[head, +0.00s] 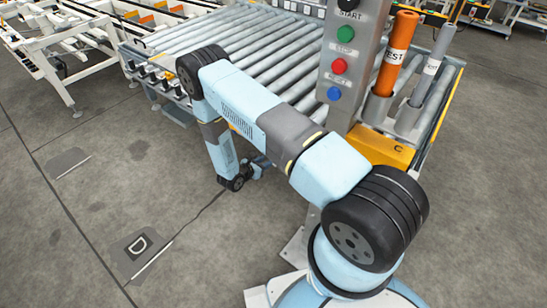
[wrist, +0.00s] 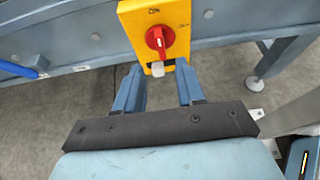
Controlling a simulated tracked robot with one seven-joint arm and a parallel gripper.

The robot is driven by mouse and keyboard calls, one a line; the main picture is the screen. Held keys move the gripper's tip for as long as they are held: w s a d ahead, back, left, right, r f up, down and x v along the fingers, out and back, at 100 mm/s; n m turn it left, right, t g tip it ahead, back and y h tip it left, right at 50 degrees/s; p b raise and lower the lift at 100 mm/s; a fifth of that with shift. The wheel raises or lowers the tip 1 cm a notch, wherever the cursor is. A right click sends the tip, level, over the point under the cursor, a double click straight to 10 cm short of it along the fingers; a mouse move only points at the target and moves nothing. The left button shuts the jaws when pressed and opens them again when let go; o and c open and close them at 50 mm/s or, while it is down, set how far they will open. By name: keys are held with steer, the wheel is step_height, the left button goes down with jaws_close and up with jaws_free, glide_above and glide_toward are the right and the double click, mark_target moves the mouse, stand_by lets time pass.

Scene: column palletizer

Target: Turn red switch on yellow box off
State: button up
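The yellow box (wrist: 182,17) is fixed to a blue-grey frame rail at the top of the wrist view. A round red switch (wrist: 153,38) sits on its front, with its grip bar close to upright. A small pale piece (wrist: 158,69) shows between the fingertips at the box's lower edge. In the head view the yellow box with the switch is hidden.
A roller conveyor (head: 250,40) lies behind my arm in the head view. A grey post with a green button (head: 344,34), red button (head: 339,66) and blue button (head: 334,94) stands right of it. Orange (head: 394,60) and grey (head: 433,65) cylinders stand in holders.

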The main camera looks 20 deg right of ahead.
steer(key=x, duration=0.8)
steer(key=shift+d+f, duration=0.1)
jaws_close()
steer(key=shift+s, duration=0.1)
stand_by(0.3)
